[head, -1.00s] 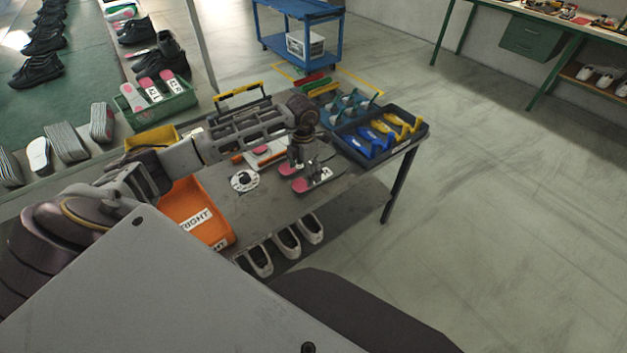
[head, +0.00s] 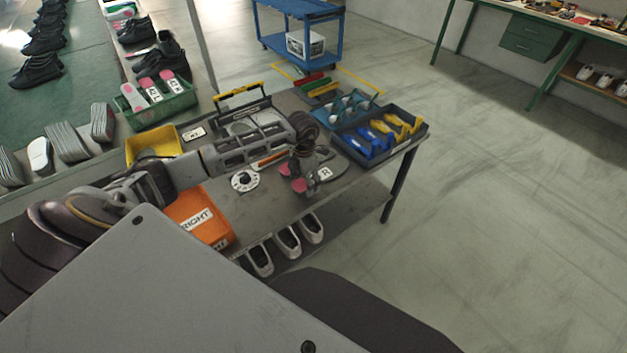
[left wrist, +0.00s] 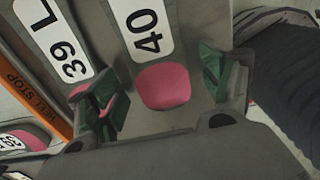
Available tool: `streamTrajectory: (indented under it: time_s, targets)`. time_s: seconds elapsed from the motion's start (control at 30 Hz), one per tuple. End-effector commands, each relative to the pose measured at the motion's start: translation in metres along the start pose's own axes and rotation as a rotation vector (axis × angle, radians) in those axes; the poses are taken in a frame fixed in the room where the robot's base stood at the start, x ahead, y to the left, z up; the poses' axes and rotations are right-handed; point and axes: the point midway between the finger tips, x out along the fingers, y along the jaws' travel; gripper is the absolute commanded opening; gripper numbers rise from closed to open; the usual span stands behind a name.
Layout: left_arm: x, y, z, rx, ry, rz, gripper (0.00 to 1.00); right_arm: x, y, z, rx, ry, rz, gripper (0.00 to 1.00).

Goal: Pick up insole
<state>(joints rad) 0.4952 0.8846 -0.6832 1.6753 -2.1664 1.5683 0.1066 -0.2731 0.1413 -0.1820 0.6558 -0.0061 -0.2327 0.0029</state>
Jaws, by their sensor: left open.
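Two grey insoles with pink heel patches lie side by side on the grey table (head: 262,208). In the left wrist view, the insole marked 40 (left wrist: 165,86) has its pink heel between the two green-padded fingers of my left gripper (left wrist: 162,90). The insole marked 39 L (left wrist: 62,50) lies to its left, its pink patch partly hidden behind the left finger. In the head view, my left gripper (head: 305,184) points down over the insoles and partly hides them. It is open, with gaps visible beside the heel. My right gripper is out of view.
An orange bin marked RIGHT (head: 200,216) stands at the table's left front. A dark tray with blue and yellow tools (head: 372,142) is close on the right. White shoes (head: 287,241) are on the shelf below.

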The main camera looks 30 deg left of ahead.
Motion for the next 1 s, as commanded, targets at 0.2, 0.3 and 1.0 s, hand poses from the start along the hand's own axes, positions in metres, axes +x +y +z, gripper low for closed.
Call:
streamTrajectory:
  time_s: [0.2, 0.3, 1.0]
  targets:
    - [0.0, 0.0, 0.0, 0.0, 0.0, 0.0, 0.62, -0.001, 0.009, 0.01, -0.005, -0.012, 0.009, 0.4]
    - [0.0, 0.0, 0.0, 0.0, 0.0, 0.0, 0.49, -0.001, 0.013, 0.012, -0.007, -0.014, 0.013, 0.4]
    - [-0.015, 0.0, 0.001, 0.001, -0.002, 0.0, 0.33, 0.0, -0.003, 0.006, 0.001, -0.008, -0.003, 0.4]
